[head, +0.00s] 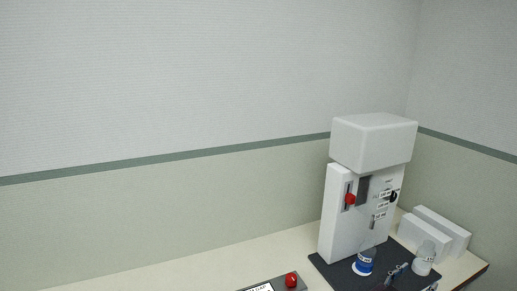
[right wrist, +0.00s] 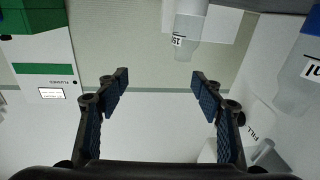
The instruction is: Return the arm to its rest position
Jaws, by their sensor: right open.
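My right gripper (head: 397,272) shows at the bottom right of the head view, over the dark base mat of the white machine. In the right wrist view my right gripper (right wrist: 160,82) has its two blue-padded fingers wide apart, with nothing between them. A clear bottle with a 150 label (right wrist: 188,28) is beyond the fingertips, apart from them. My left gripper is not in view.
The white machine (head: 352,215) with a red lever stands on the dark mat (head: 333,272). White blocks (head: 440,232) lie behind. A red button (head: 291,280) is at left.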

